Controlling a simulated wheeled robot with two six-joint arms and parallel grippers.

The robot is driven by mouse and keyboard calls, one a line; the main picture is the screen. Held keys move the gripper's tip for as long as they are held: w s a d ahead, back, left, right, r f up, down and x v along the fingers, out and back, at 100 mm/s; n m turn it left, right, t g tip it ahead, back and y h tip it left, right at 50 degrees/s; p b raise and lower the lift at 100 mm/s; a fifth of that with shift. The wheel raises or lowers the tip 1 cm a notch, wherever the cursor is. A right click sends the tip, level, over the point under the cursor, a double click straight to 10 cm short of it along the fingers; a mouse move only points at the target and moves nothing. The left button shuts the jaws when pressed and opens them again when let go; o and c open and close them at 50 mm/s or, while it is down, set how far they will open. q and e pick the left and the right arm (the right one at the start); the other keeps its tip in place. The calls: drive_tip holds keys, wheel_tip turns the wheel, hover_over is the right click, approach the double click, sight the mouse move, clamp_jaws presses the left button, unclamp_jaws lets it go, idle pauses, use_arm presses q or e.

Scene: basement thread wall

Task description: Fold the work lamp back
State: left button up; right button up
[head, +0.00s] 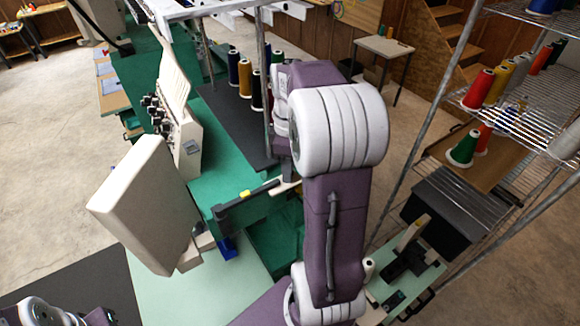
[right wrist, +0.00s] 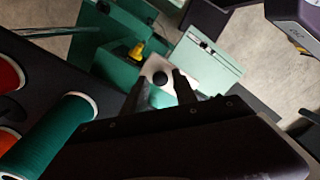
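What looks like the work lamp is a dark jointed arm (head: 240,204) with a yellow piece (head: 246,196) on it, beside the green machine table in the head view. Its right end meets a small pale plate (head: 288,187), partly hidden by my right arm. My left gripper is out of view.
A large cream panel (head: 145,205) and a machine head with knobs (head: 172,120) stand on the left. Thread cones (head: 245,77) stand on a dark board (head: 225,108) close to my right arm. A wire shelf (head: 520,105) with cones is at right. Open floor lies far left.

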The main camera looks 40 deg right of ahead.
drive_tip(key=shift+w, duration=0.25)
wheel_tip(320, 180, up, 9)
idle(0.3)
